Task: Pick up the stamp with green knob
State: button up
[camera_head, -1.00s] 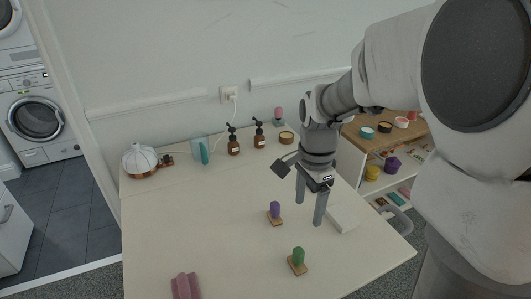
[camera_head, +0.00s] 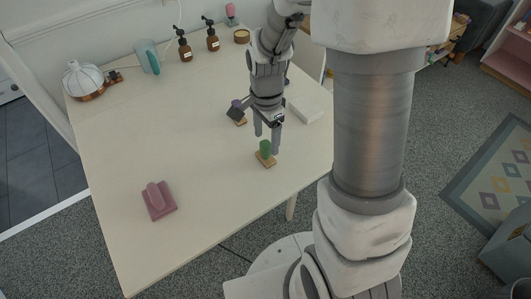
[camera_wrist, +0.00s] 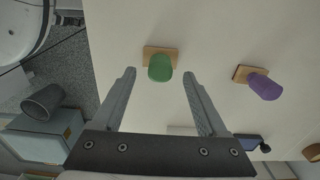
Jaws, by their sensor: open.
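The stamp with the green knob (camera_head: 265,149) stands upright on its wooden base near the table's front right edge. In the wrist view the green-knobbed stamp (camera_wrist: 160,68) lies ahead of and between my two open fingers, apart from both. My gripper (camera_head: 267,143) is open and empty, with its fingertips pointing down just above and behind this stamp. In the wrist view my gripper (camera_wrist: 160,76) frames the green knob.
A white block (camera_head: 306,106) lies behind and right of the green stamp. The table between is clear.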

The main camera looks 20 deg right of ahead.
aim_at(264, 154)
notch_tip(264, 154, down, 3)
jog(key=shift+a+r, duration=0.1)
grip_shut()
dwell(0.4)
